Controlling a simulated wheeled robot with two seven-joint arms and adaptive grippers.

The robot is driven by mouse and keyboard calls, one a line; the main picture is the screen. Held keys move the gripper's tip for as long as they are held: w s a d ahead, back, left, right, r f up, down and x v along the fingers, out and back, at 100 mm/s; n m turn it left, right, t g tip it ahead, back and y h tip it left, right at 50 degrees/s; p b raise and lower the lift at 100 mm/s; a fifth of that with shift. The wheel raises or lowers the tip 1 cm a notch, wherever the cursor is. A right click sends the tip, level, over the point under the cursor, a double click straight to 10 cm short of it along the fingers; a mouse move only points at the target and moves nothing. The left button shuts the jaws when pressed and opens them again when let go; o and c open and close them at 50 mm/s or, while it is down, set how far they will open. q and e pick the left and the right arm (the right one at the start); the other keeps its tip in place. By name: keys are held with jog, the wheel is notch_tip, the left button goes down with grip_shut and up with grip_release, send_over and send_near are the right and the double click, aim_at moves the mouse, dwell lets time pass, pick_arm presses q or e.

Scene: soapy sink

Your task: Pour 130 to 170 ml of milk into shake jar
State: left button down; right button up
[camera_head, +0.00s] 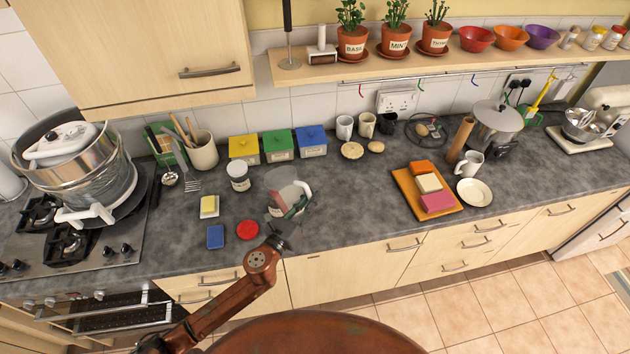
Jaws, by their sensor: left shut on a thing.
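My right gripper is out of view.
A butter dish (209,206) and blue sponge (215,237) lie left of the red lid. Yellow, green and blue canisters (311,142) stand behind. A board (404,182) with coloured blocks is to the right. The counter between jug and board is clear.

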pick_arm(q)
jog(key=shift+w+d+r+h, duration=0.25)
jog(key=shift+w+d+r, duration=0.15)
jog(key=shift+w, duration=0.1)
jog(key=shift+w+d+r+h, duration=0.25)
jog(key=shift+w+r, duration=0.1)
jog(key=shift+w, duration=0.15)
jog(key=n+b, duration=0.1)
jog(key=f+n, duration=0.1)
jog(key=n, duration=0.1)
jog(key=a+f+n+b, duration=0.1)
jog(key=shift+w+f+n+b, duration=0.1)
jog(key=shift+w+n+b, duration=0.1)
jog(key=shift+n+b, duration=0.2)
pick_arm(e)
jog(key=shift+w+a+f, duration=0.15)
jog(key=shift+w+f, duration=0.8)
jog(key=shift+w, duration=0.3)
pick_arm(q)
jog(key=shift+a+p, duration=0.15)
jog(key=shift+p, duration=0.15)
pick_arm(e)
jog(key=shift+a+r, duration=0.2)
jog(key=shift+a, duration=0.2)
